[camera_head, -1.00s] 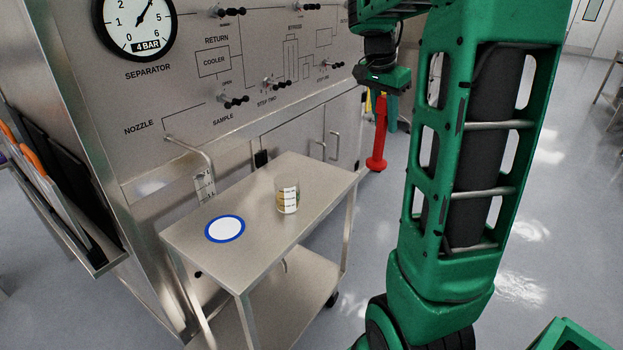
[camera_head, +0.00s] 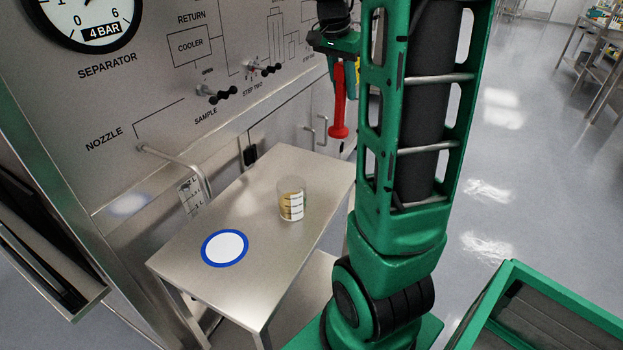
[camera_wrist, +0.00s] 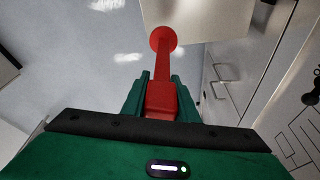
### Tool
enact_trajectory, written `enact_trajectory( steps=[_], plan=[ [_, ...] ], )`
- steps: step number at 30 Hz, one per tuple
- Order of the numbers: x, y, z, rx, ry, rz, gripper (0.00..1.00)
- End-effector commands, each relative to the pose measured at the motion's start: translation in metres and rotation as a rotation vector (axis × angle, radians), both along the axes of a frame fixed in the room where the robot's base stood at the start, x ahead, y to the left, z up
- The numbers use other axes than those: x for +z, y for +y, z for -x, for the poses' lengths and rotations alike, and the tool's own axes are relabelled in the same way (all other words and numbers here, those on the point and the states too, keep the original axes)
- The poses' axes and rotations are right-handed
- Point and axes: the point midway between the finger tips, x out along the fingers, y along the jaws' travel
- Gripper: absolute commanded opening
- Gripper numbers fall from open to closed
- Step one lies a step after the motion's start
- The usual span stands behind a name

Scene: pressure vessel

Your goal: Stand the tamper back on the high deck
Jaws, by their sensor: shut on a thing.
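The red tamper (camera_head: 338,102) hangs upright from my gripper (camera_head: 340,68), with its round foot at the bottom. In the wrist view my gripper (camera_wrist: 161,95) has its two green fingers shut on the block-shaped upper part of the tamper (camera_wrist: 162,62). The foot points away from the wrist camera. In the head view the tamper hangs in the air beyond the far right corner of the steel table. My own arm stands just to its right and hides what lies behind. I cannot make out the high deck in these views.
A steel table (camera_head: 180,258) bears a beaker with pale contents (camera_head: 291,200) and a blue-ringed white disc (camera_head: 225,248). A panel (camera_head: 110,100) with valve handles (camera_head: 216,94) and a gauge (camera_head: 84,18) rises behind. Open floor (camera_head: 520,190) lies to the right.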

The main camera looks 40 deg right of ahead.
Motion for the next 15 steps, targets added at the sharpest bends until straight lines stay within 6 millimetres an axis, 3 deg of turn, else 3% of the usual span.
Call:
enact_trajectory(
  steps=[8,15],
  plan=[
    [-0.005,0.002,-0.001,0.023,0.0,0.001,0.0],
    [-0.039,0.047,-0.02,0.233,0.002,0.001,0.0]
  ],
)
